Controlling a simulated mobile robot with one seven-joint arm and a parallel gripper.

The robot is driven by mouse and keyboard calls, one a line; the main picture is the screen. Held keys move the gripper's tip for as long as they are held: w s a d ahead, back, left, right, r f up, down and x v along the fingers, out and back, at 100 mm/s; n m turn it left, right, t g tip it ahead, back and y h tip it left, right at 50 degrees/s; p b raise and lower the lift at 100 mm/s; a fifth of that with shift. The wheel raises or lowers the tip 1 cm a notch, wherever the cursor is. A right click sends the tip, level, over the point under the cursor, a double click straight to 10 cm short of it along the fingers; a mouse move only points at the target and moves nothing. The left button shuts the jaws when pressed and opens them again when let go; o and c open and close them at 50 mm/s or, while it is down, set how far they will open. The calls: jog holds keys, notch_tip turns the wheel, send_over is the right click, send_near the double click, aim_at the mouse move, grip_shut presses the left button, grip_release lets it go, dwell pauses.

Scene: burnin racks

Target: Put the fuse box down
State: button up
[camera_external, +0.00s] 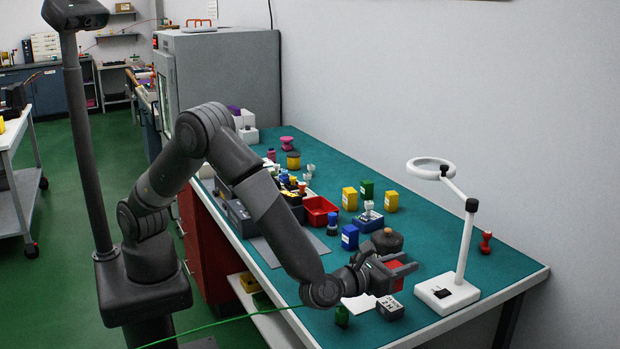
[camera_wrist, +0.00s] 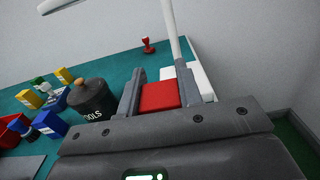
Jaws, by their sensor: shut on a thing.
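My gripper (camera_external: 402,264) is shut on a small red box, the fuse box (camera_external: 396,265), above the right part of the green-topped bench (camera_external: 455,226). In the wrist view the fuse box (camera_wrist: 160,96) sits between the two dark fingers, its plain red face showing. The fingers cover its sides. I cannot tell how high its underside is above the bench top.
A white magnifier lamp (camera_external: 447,293) stands right of my gripper. A dark round TOOLS tin (camera_external: 387,241) is behind it. A white-grey box (camera_external: 390,308), white card (camera_external: 356,304) and green box (camera_external: 342,317) lie in front. A red stamp (camera_external: 485,243) stands far right.

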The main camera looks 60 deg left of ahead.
jog(key=shift+w+f, duration=0.1)
jog(key=shift+f, duration=2)
jog(key=o, duration=1)
jog(key=shift+f, duration=0.1)
jog(key=shift+c, duration=0.2)
